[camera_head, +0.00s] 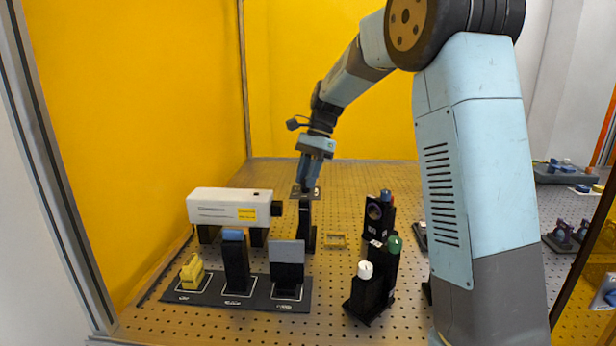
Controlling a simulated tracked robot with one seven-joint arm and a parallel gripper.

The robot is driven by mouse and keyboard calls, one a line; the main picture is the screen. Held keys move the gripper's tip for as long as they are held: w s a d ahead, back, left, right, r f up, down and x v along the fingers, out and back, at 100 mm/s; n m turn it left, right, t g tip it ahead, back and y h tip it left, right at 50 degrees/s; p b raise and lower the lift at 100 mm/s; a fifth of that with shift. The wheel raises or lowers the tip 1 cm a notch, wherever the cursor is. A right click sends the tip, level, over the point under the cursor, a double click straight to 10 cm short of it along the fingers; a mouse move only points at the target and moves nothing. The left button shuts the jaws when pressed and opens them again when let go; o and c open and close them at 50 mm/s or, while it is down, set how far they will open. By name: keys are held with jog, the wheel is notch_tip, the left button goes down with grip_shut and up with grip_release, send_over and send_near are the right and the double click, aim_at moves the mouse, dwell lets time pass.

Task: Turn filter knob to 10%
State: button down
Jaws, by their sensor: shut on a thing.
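A white laser box (228,207) with a yellow label stands at the left on dark feet. Just right of its front end is a dark upright mount (306,228), which I take for the filter unit. A small flat plate (296,192) sits at its top. My gripper (307,188) reaches down from above, its fingers at the top of this mount. It is shut on the filter knob, which is mostly hidden by the fingers. The knob's percentage markings are too small to read.
A dark tray (210,293) in front holds a yellow block (192,271), a blue-topped block (235,262) and a grey plate piece (287,254). Right stand black mounts with a white knob (365,270) and a green knob (394,244).

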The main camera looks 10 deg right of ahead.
jog(key=shift+m, duration=0.5)
jog(key=c, duration=0.9)
grip_release()
jog(key=v, duration=1.3)
jog(key=shift+d+r, duration=0.25)
jog(key=shift+d, duration=0.1)
jog(key=shift+s, duration=0.1)
